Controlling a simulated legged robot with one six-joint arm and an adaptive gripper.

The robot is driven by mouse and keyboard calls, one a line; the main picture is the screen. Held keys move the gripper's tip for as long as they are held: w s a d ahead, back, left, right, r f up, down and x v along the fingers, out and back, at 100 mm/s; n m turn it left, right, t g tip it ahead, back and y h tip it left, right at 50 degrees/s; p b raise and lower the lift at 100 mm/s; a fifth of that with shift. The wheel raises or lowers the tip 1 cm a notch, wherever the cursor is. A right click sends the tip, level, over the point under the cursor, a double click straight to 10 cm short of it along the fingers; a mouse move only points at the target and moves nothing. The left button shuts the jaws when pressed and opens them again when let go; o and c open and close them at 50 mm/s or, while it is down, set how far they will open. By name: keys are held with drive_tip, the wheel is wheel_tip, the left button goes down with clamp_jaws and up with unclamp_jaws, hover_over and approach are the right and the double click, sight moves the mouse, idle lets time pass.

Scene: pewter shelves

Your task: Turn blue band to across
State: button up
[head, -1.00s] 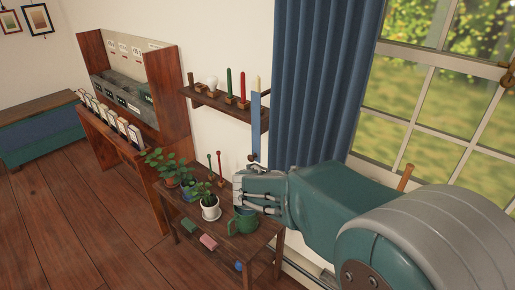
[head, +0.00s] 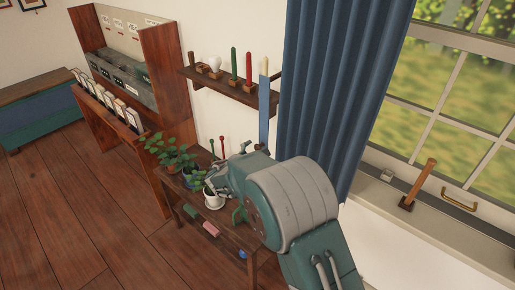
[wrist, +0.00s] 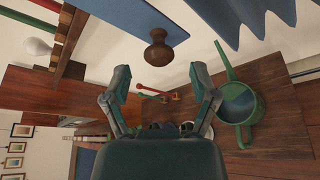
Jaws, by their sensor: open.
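The blue band (head: 264,112) hangs upright beside the right end of the wall shelf in the head view. In the wrist view its blue face (wrist: 135,22) is at the top, with a round brown knob (wrist: 157,52) at its end. My gripper (head: 222,168) is over the small table in the head view. In the wrist view my gripper (wrist: 159,82) is open and empty, its two fingers spread below the knob in the picture. The knob is beyond the fingertips, and I see no contact.
The wall shelf (head: 215,87) holds candles and a white bulb-shaped object. The small table (head: 178,200) carries potted plants and thin red and green sticks. The blue curtain (head: 335,90) hangs close on the right.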

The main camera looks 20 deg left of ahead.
sight(256, 149)
drive_tip(key=shift+a+x, duration=0.15)
drive_tip(key=shift+x, duration=0.45)
drive_tip(key=shift+a+x, duration=0.15)
drive_tip(key=shift+x, duration=0.5)
drive_tip(key=shift+w+d, duration=0.1)
drive_tip(key=shift+w, duration=0.15)
drive_tip(key=shift+w+d, duration=0.15)
drive_tip(key=shift+d, duration=0.25)
drive_tip(key=shift+a+f, duration=0.1)
drive_tip(key=shift+a, duration=0.1)
clamp_jaws()
